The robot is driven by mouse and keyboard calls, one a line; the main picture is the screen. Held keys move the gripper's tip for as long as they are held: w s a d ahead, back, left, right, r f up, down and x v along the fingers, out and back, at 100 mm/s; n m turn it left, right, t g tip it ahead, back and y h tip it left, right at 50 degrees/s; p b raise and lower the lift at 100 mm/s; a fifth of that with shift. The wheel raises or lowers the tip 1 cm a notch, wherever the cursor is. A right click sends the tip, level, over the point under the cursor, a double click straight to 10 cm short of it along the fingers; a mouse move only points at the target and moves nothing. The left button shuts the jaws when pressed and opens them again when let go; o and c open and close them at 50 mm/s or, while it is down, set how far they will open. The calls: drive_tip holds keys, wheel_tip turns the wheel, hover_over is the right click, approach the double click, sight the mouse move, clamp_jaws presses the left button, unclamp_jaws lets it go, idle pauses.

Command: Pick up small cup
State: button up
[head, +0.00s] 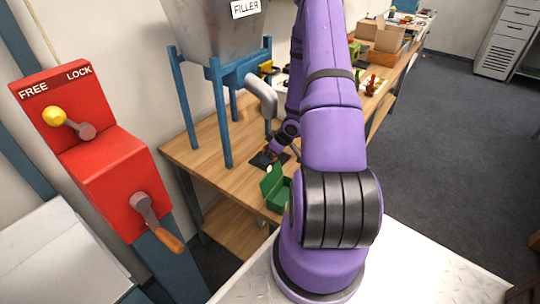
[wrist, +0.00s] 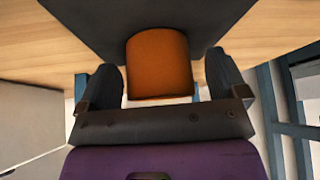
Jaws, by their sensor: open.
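The small cup (wrist: 158,58), plain orange, shows in the wrist view between the two dark fingers of my gripper (wrist: 163,78). The fingers are apart, one on each side of the cup, with a visible gap on both sides. The cup stands at a dark mat (wrist: 85,25) on the wooden table. In the head view my gripper (head: 272,152) is low over the table by the dark mat (head: 259,161), beneath the filler. I cannot make out the cup clearly there, as my arm and gripper are in front of it.
The filler hopper (head: 215,35) stands on blue legs, its grey spout (head: 262,95) near my arm. An open green box (head: 279,194) sits at the table's front edge. A red lever box (head: 110,165) stands left. Cardboard boxes (head: 388,40) lie further back.

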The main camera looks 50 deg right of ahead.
drive_tip(key=shift+w+f, duration=0.2)
drive_tip(key=shift+f, duration=0.1)
drive_tip(key=c, duration=1.4)
drive_tip(key=shift+r, duration=0.15)
